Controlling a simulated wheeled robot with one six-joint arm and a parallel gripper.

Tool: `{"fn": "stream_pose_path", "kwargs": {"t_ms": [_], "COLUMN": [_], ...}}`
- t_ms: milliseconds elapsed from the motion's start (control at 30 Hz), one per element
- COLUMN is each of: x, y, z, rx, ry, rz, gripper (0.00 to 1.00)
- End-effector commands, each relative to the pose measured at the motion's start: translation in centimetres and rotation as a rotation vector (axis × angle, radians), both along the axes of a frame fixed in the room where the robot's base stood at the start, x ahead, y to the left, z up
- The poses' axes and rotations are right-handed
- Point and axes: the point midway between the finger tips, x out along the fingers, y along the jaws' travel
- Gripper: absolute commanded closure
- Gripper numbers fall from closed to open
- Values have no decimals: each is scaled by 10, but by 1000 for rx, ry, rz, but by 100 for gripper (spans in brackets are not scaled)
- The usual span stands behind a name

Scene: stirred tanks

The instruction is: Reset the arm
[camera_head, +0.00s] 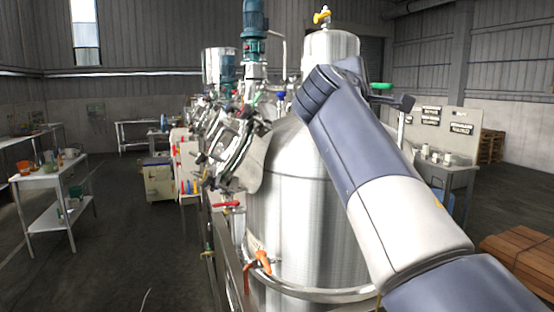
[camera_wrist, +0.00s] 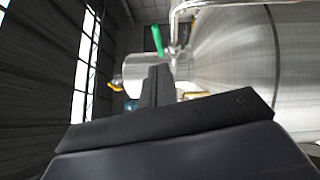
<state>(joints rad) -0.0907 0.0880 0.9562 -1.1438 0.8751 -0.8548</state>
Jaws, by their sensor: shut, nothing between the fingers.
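My arm rises from the lower right of the head view and bends at its upper end in front of the large steel tank (camera_head: 300,215). My gripper (camera_head: 405,103) shows as a small dark shape to the right of that bend, near the tank's upper right side. In the wrist view my gripper (camera_wrist: 157,72) is seen from behind, its dark fingers together and nothing between them. The steel tank's curved wall (camera_wrist: 235,60) fills the right of that view. A green handle (camera_wrist: 158,40) shows just beyond the fingers; I cannot tell the exact gap.
A red-handled valve (camera_head: 228,205) and an orange valve (camera_head: 262,258) stick out at the tank's left. A blue motor (camera_head: 254,20) stands above. A white table (camera_head: 50,182) is at left, a wooden pallet (camera_head: 520,258) at right. The floor at left is mostly clear.

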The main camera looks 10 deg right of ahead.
Motion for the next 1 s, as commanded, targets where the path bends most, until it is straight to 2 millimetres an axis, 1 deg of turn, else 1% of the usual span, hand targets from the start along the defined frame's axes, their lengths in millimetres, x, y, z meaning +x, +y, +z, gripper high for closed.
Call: {"fn": "stream_pose_path", "kwargs": {"t_ms": [167, 267, 367, 700, 800, 1000], "x": [1, 7, 17, 64, 74, 85], "y": [-1, -5, -14, -54, -62, -70], "z": [0, 2, 3, 7, 7, 6], "rx": [0, 0, -1, 1, 0, 1], "ry": [0, 1, 2, 1, 2, 0], "rz": [-1, -2, -3, -3, -2, -1], "gripper": [100, 100, 100, 100, 100, 100]}}
